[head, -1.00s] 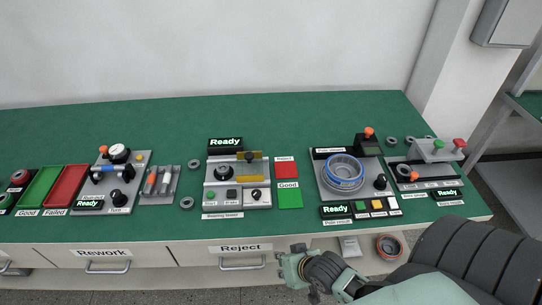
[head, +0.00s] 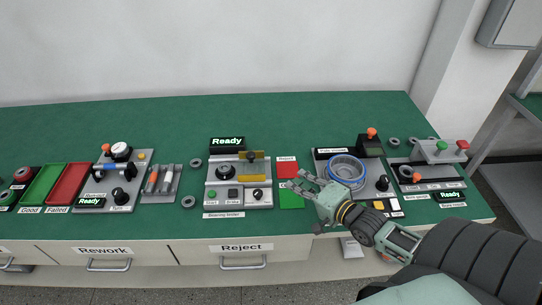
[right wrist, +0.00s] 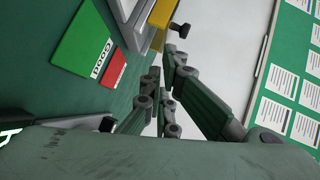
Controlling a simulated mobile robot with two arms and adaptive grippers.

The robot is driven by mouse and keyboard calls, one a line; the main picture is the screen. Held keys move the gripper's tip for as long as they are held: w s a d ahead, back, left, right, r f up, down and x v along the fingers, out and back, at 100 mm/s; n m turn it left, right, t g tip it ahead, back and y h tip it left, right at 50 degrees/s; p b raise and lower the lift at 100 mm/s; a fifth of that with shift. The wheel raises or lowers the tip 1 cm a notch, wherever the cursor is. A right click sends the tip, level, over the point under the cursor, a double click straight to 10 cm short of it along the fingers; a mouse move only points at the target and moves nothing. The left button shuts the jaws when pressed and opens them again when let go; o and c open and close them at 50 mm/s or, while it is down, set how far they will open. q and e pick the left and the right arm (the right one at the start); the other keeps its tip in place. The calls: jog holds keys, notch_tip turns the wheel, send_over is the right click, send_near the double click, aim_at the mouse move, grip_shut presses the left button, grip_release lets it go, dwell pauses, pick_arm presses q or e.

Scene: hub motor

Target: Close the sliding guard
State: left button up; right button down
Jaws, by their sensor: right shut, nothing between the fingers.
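The bearing tester (head: 211,196) stands at the middle of the bench under a green "Ready" display. The yellow sliding guard (head: 258,170) is at the right of its fixture, with the round dark part (head: 224,172) to its left. In the right wrist view, a yellow edge of the guard (right wrist: 160,14) and a dark knob (right wrist: 180,28) show at the top. My right gripper (head: 296,180) is shut and empty, over the red and green pads to the right of the tester, apart from the guard. My left gripper is not in view.
A station with a blue-ringed motor (head: 346,168) stands right of my gripper. Loose rings (head: 188,201) lie left of the tester. The back of the bench is clear.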

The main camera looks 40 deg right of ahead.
aim_at(241, 164)
jog(key=shift+m+t, duration=0.6)
jog(key=shift+m, duration=0.2)
jog(key=shift+w+a+r+p, duration=0.15)
jog(key=shift+w+p, duration=0.25)
jog(key=shift+w, duration=1.8)
jog(key=shift+w+a+r+p, duration=0.1)
jog(key=shift+w+a+p, duration=0.2)
jog(key=shift+w, duration=1.9)
jog(key=shift+w+a+r+p, duration=0.1)
jog(key=shift+w+p, duration=0.35)
jog(key=shift+w, duration=1.75)
jog(key=w+a, duration=0.1)
jog(key=a, duration=0.1)
jog(key=w+a, duration=0.2)
jog(key=a, duration=0.1)
jog(key=w+a, duration=0.2)
jog(key=a, duration=0.1)
jog(key=shift+a, duration=0.2)
